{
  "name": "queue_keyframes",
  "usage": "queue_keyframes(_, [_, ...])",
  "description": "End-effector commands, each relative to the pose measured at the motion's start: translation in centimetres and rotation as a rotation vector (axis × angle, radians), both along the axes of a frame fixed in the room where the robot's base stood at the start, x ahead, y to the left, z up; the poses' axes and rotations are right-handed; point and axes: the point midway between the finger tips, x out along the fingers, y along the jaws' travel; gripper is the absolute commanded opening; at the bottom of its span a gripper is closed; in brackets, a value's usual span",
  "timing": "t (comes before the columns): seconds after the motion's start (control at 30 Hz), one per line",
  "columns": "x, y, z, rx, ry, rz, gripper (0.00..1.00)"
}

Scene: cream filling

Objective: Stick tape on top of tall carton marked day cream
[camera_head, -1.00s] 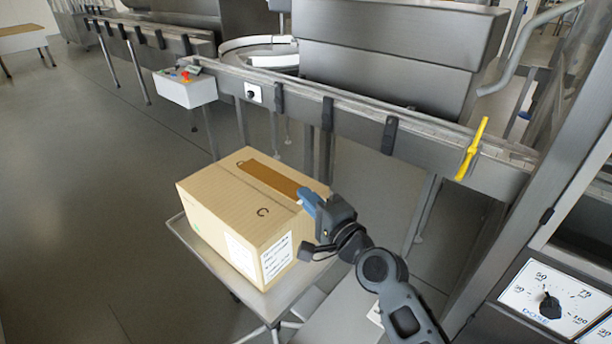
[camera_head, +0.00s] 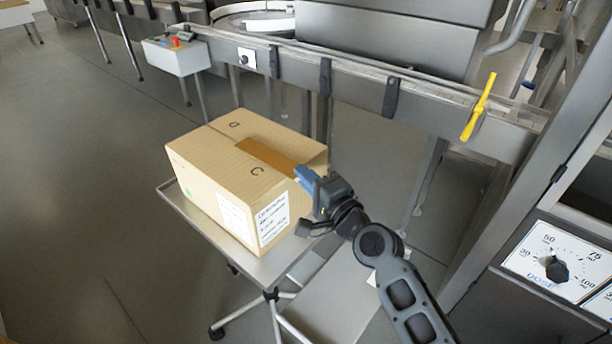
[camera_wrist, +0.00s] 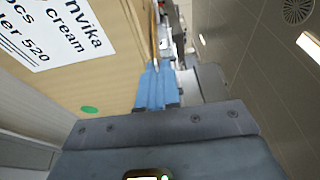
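The tan carton (camera_head: 205,165) stands on a metal trolley, with letter marks on top and white labels on its side. In the wrist view its labelled side (camera_wrist: 105,75) fills the upper left; the label reads "cream", its first words cut off. My gripper (camera_head: 306,180) is at the carton's right edge, its blue fingers (camera_wrist: 157,88) closed together on one end of a brown tape strip (camera_head: 266,157). The strip extends over the carton's top, between the letter marks. In the wrist view the strip shows edge-on (camera_wrist: 155,40), seemingly just off the carton's top. I cannot tell whether it touches.
The trolley top (camera_head: 180,205) has a bare rim around the carton. Behind it runs a conveyor (camera_head: 350,75) with a yellow handle (camera_head: 478,107) and a control box (camera_head: 178,60). A machine panel with a dose dial (camera_head: 556,268) stands at right. Floor at left is clear.

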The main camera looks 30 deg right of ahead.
Motion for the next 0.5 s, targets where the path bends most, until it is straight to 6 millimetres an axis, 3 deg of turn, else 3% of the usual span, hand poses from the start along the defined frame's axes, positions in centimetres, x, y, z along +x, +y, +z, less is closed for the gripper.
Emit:
queue_keyframes(0.33, [0.0, -0.01, -0.35, 0.0, 0.0, 0.0, 0.0])
queue_keyframes(0.5, [0.0, -0.01, -0.35, 0.0, 0.0, 0.0, 0.17])
